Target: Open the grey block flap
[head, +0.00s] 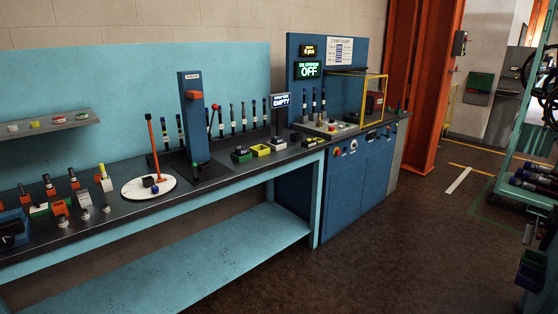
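I cannot pick out a grey block with a flap for certain in the head view. Neither of my grippers is in view.
The long workbench (232,174) holds a blue press (194,120), a white round plate (135,191) and upright hoses. A blue machine (350,185) with an "OFF" sign stands at its far end. A green rack (527,120) stands right. The floor (400,240) between is clear.

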